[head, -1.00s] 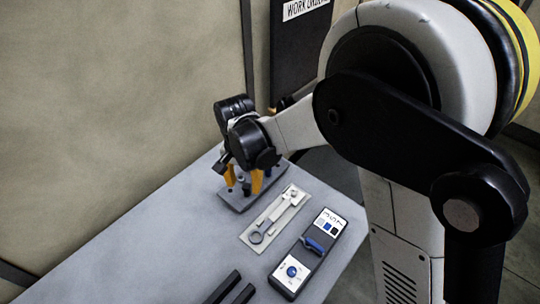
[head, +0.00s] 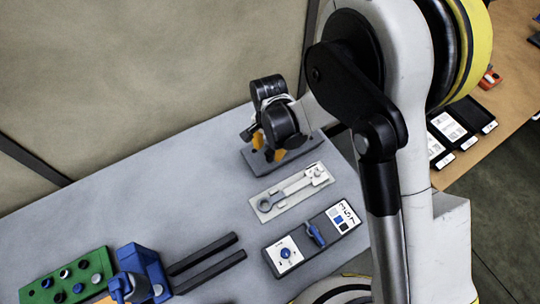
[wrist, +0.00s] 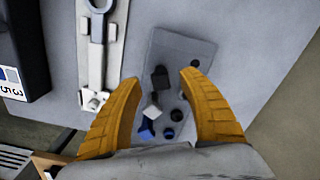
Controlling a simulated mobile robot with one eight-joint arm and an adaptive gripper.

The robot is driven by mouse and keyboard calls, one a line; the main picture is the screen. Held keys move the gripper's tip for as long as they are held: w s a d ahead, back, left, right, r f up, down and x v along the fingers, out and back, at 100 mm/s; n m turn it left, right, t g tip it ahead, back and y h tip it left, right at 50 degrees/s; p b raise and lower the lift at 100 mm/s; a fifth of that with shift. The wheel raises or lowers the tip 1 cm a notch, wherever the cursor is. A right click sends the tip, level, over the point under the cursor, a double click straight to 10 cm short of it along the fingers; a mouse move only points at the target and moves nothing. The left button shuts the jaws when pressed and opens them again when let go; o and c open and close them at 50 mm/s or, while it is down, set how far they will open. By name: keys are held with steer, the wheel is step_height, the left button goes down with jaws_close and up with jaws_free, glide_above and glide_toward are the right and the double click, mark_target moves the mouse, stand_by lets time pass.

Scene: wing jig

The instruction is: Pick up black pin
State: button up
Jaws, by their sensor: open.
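A dark grey plate (wrist: 172,45) lies on the table and holds several short pieces. A black pin (wrist: 160,78) stands on it, between the tips of my open gripper (wrist: 161,79) as the wrist view sees it. Behind it are a pale grey piece (wrist: 151,112) and a blue piece (wrist: 146,129). My gripper's orange fingers (head: 268,148) also show in the head view, above the plate (head: 258,163). I cannot tell the exact height of the fingers over the pin.
A pale tray with a wrench (head: 290,190) lies beside the plate, and a dark control box (head: 335,220) is beyond it. Black bars (head: 205,250), a blue device (head: 142,265) and a green block with pegs (head: 92,268) stand left. The table's left middle is clear.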

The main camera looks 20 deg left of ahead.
mark_target(270, 151)
step_height(270, 151, down, 4)
steer(key=shift+w+r, duration=0.15)
steer(key=shift+r, duration=0.1)
jaws_close()
steer(key=shift+r, duration=0.15)
